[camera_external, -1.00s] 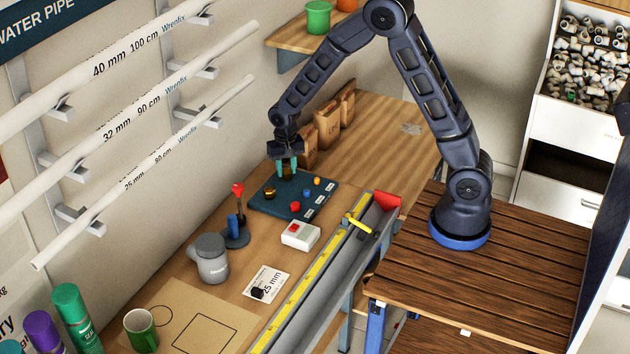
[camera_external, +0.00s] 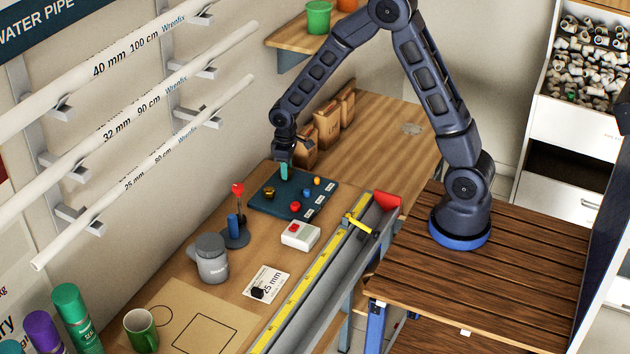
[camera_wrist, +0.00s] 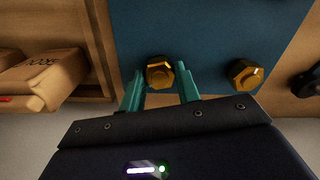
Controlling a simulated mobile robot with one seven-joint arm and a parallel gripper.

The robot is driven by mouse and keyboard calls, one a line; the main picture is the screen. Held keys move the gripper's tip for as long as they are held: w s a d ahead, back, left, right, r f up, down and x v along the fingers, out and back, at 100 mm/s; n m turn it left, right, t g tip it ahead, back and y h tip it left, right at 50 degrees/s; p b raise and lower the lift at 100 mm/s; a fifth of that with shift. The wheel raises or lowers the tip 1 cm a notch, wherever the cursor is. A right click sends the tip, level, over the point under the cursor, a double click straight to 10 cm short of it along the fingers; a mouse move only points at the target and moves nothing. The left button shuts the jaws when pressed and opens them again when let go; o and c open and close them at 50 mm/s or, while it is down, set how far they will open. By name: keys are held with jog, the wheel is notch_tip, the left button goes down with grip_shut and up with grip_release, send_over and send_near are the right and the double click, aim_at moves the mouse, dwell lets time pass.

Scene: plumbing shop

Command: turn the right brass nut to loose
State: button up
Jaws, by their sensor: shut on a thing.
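The dark teal board (camera_external: 261,207) lies on the wooden bench. One brass nut (camera_wrist: 158,74) sits at the board's edge between the teal fingers of my gripper (camera_wrist: 160,88) in the wrist view. My gripper is shut on this nut, which is the right one of the pair in the external view, where the gripper (camera_external: 284,174) hides it. The other brass nut (camera_wrist: 245,75) stands apart from the fingers; it also shows in the external view (camera_external: 269,193), nearer the camera.
The board also carries a red knob (camera_external: 295,206), a blue knob (camera_external: 306,192) and a small orange one (camera_external: 317,181). Paper bags (camera_external: 327,128) stand close behind the gripper. A white box with a red button (camera_external: 300,235) and a red-handled tool (camera_external: 238,190) are nearby.

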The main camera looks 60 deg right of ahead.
jog(key=n, duration=0.4)
jog(key=shift+n, duration=2.5)
jog(key=o, duration=1)
jog(key=shift+r, duration=0.1)
notch_tip(320, 180, up, 11)
jog(key=shift+f, duration=0.2)
